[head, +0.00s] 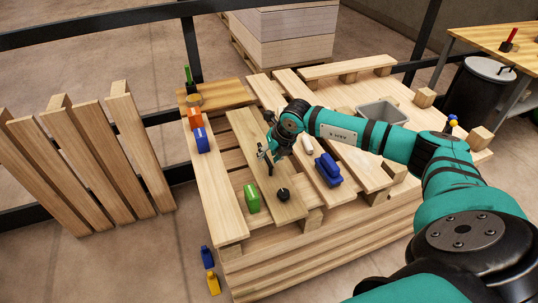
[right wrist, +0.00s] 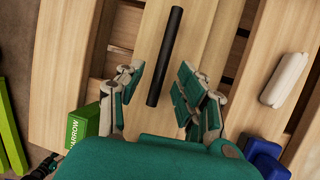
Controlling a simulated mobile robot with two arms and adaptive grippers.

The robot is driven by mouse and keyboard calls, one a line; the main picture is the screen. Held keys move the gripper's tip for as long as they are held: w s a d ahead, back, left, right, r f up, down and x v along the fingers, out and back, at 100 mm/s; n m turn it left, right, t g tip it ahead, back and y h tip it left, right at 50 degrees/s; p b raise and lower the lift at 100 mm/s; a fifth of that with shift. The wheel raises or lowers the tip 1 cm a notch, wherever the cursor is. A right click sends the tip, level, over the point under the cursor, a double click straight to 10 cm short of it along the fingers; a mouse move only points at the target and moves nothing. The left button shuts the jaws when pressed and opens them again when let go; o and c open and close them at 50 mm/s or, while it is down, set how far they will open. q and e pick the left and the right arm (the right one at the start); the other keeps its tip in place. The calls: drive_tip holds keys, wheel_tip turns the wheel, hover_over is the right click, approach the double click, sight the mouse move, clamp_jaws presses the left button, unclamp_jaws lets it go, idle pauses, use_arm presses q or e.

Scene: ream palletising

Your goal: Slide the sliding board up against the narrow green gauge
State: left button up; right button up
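The sliding board (head: 248,131) is a loose plank on the pallet, with a black bar handle (right wrist: 165,55) and a black knob (head: 283,195). The narrow green gauge (head: 251,198) stands just left of the board's near part. In the right wrist view this green gauge (right wrist: 84,126) shows part of its lettering. Whether board and gauge touch is unclear; my finger hides part of that side. My right gripper (head: 265,153) is over the board, its fingers (right wrist: 160,95) spread apart on either side of the bar's line, not closed on it. My left gripper is out of view.
An orange block (head: 194,117) and a blue block (head: 201,140) sit on the left plank. A larger blue block (head: 327,172) and a white piece (head: 307,146) lie right of the board. A grey tray (head: 382,112) is farther right. Slatted wood (head: 65,165) stands at left.

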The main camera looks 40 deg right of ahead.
sight(254, 173)
drive_tip(key=shift+f, duration=0.2)
clamp_jaws()
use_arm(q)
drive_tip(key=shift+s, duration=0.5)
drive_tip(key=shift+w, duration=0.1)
use_arm(e)
drive_tip(key=shift+a, duration=0.1)
drive_tip(key=a, duration=0.2)
drive_tip(key=w+a, duration=0.1)
drive_tip(key=a, duration=0.1)
drive_tip(key=shift+w+a, duration=0.1)
drive_tip(key=shift+a, duration=0.25)
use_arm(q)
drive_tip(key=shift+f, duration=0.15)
use_arm(e)
unclamp_jaws()
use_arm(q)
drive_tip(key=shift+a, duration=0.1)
